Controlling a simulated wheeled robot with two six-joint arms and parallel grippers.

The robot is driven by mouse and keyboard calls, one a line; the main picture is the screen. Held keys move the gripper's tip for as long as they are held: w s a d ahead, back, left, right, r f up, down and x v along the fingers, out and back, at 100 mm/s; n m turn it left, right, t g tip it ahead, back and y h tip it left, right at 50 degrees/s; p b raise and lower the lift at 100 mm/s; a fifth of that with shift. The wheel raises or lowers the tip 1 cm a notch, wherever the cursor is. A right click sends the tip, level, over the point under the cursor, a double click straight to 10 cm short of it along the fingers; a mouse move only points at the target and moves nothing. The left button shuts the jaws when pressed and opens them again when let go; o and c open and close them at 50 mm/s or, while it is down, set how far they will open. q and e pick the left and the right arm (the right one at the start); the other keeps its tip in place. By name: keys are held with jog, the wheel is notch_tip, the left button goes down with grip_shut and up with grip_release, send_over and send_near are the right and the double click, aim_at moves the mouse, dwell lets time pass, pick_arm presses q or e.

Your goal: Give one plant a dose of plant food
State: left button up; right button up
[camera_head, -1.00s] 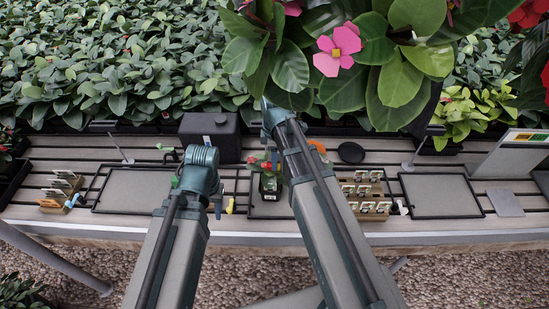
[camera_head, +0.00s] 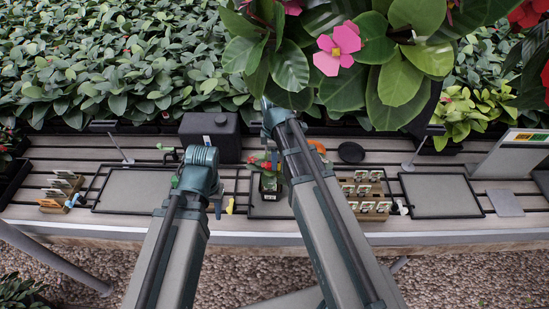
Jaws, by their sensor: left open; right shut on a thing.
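A small plant with red flowers (camera_head: 268,183) stands in a dark pot on the bench, between my two arms. A big pink-flowered plant (camera_head: 340,50) fills the upper right foreground. I cannot tell which thing is the plant food. A dark box (camera_head: 210,133) with a small white label stands at the back, and a wooden rack with small packets (camera_head: 365,190) is right of my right arm. My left arm bends left of the small plant; its gripper is hidden behind the arm. My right arm reaches toward the back of the bench; its gripper and anything in it are hidden.
Framed grey panels lie left (camera_head: 133,190) and right (camera_head: 440,195). A second packet rack (camera_head: 60,190) is at far left. A black disc (camera_head: 351,152), an orange item (camera_head: 317,146) and a yellow item (camera_head: 229,205) lie nearby. Dense foliage (camera_head: 110,60) lines the back.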

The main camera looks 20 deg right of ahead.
jog(key=shift+r+p, duration=3.45)
jog(key=shift+r, duration=0.1)
jog(key=shift+f, duration=0.1)
